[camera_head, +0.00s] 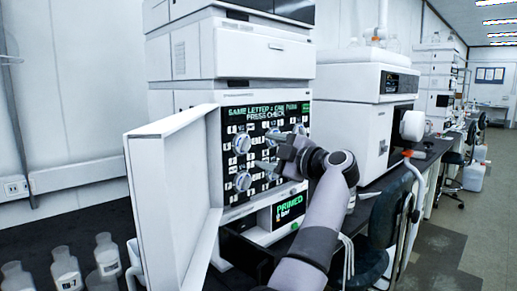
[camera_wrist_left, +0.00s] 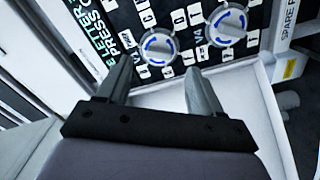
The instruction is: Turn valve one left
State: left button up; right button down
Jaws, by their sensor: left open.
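The black valve panel (camera_head: 232,165) on the white instrument stack carries several round white knobs with letter tags around them. One knob (camera_head: 242,143) is at its upper left and another (camera_head: 243,181) at its lower left. Contact is not clear.
A white door (camera_head: 165,200) stands open left of the panel. A lower screen (camera_head: 290,211) reads PRIMED in green. Labelled bottles (camera_head: 107,255) stand on the dark bench at lower left. A chair (camera_head: 385,225) is on the right.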

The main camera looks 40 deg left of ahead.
aim_at(249, 146)
pick_arm(q)
jog(key=a, duration=0.6)
jog(key=shift+w+a+p, duration=0.25)
jog(key=shift+a+p, duration=0.1)
jog(key=shift+a, duration=0.05)
jog(key=c, duration=0.7)
